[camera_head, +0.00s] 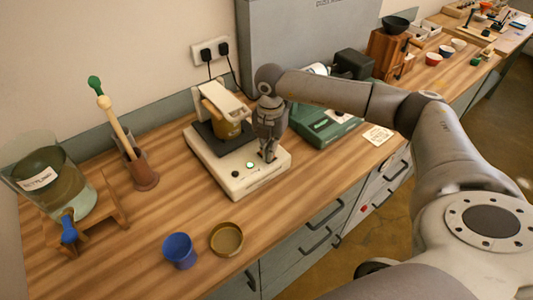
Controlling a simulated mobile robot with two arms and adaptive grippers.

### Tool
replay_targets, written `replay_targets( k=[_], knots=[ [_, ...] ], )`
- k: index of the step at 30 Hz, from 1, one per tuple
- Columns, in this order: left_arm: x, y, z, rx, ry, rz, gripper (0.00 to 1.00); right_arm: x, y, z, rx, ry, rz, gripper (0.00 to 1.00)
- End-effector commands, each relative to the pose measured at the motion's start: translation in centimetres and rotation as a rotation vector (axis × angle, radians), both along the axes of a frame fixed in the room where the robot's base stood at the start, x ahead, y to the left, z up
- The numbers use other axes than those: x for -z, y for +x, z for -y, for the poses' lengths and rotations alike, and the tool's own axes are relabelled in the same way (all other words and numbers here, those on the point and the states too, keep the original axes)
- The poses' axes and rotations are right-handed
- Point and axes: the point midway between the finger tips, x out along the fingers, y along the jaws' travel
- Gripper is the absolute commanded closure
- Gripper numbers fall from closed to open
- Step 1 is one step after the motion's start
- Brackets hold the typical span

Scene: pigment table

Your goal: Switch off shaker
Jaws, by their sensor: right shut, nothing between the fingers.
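The shaker (236,176) is a cream-coloured box with a dark platform on the wooden bench. A brown jar (226,124) is clamped on the platform under a pale bracket. A lit green button (250,165) shows on the shaker's front face, with a small dark control to its left. My right gripper (269,158) points down at the right part of the front face, right of the green button. Its fingers are shut and empty. I cannot tell whether the fingertips touch the face. My left gripper is not in view.
A green device (322,125) stands close right of the shaker. A blue cup (179,251) and a round brown dish (227,239) lie in front. A holder with tools (140,172) and a labelled glass vessel (52,187) stand left. Bare bench lies between them and the shaker.

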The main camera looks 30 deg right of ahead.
Motion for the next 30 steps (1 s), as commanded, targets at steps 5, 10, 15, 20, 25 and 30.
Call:
replay_targets(
  k=[5, 10, 15, 20, 25, 30],
  knots=[
    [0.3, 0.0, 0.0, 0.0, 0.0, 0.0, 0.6, 0.4, 0.0, 0.0, 0.0, 0.0, 0.0, 1.0],
    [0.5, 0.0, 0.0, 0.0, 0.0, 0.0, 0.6, 0.7, 0.0, 0.0, 0.0, -0.001, -0.001, 1.0],
    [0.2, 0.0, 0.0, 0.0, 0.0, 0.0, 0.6, 0.5, -0.1, 0.0, -0.001, -0.001, -0.003, 1.0],
    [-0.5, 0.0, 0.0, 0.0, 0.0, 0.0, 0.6, -0.6, -0.1, 0.0, 0.0, 0.0, -0.004, 1.0],
    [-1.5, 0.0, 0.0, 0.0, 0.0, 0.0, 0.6, -2.1, 0.0, 0.0, 0.0, 0.0, -0.001, 1.0],
    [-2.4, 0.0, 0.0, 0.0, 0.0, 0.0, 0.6, -3.5, 0.0, 0.0, 0.0, 0.0, 0.0, 1.0]
  ],
)
